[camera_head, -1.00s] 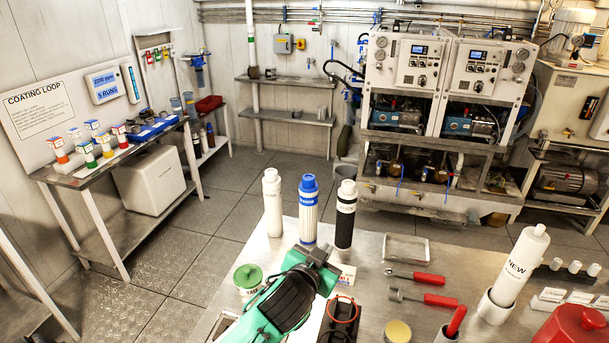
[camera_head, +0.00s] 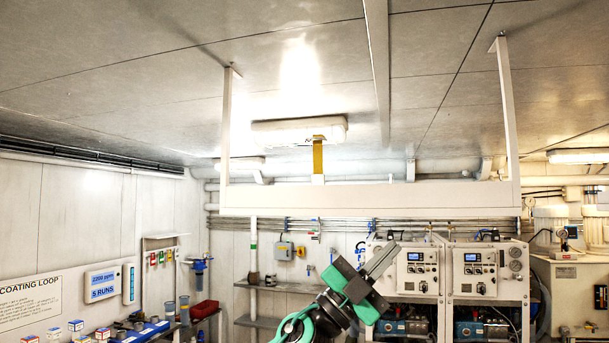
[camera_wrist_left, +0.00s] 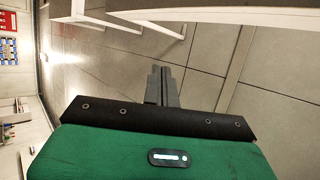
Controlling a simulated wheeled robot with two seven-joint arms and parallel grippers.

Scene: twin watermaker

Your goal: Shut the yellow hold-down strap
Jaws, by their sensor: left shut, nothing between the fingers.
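The yellow strap (camera_head: 318,155) hangs down at the front of a long white case (camera_head: 298,131) on the overhead rack. Its lower end shows above the rack's front rail, with a small pale piece below it. Whether its upper end is fastened I cannot tell. My left gripper (camera_head: 384,258), green and black, is raised and points up to the right, below the rack and right of the strap. Its fingers (camera_wrist_left: 160,84) are shut and empty in the left wrist view. The strap cannot be made out there. My right gripper is out of view.
The white rack (camera_head: 370,198) hangs from the ceiling on two posts, with its front rail above my left gripper. White machine cabinets (camera_head: 420,270) stand behind the gripper. A shelf (camera_head: 280,286) is on the back wall. The space left of my gripper looks clear.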

